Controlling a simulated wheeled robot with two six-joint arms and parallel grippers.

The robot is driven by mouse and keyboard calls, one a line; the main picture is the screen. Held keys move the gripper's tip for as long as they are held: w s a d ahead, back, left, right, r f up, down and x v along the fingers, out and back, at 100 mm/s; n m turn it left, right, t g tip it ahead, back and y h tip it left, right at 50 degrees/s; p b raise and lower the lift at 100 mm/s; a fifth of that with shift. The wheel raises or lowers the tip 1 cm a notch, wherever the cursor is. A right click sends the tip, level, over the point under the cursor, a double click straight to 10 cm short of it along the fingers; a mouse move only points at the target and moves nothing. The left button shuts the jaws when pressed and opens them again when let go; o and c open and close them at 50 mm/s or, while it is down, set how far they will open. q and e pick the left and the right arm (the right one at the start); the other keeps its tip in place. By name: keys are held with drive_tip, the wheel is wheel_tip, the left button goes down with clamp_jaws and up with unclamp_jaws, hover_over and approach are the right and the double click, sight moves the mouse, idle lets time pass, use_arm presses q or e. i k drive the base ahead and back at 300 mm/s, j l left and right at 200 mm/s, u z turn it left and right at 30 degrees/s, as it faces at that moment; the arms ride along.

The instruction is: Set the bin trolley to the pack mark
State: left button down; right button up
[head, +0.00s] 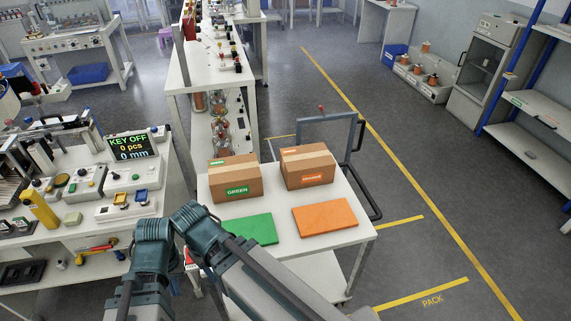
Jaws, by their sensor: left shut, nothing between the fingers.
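The bin trolley (330,251) is a white-topped cart with a grey upright frame and black handle (362,180) at its far right. It carries a GREEN carton (235,180), an ORANGE carton (307,168), a green pad (244,230) and an orange pad (324,218). The pack mark (432,300) is yellow floor lines with the word PACK, to the right of the trolley's front right corner. The trolley hides part of the floor there. My left gripper (150,298) is low at the left, beside the trolley, shut and empty, partly hidden by my arm. My right gripper is not seen.
A workbench (70,240) with a KEY OFF display (132,145) stands close on the left. A long bench (205,75) stands behind the trolley. A shelf rack (540,115) is far right.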

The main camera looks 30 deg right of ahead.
sight(313, 259)
drive_tip(key=k+l, duration=0.1)
drive_tip(key=l, duration=0.5)
drive_tip(key=k+l, duration=0.1)
drive_tip(key=l, duration=0.5)
drive_tip(key=k+l, duration=0.1)
drive_tip(key=l, duration=0.45)
drive_tip(key=k+l, duration=0.1)
drive_tip(key=l, duration=0.5)
drive_tip(key=k+l, duration=0.15)
drive_tip(key=l, duration=0.45)
drive_tip(key=k+l, duration=0.1)
drive_tip(key=l, duration=0.45)
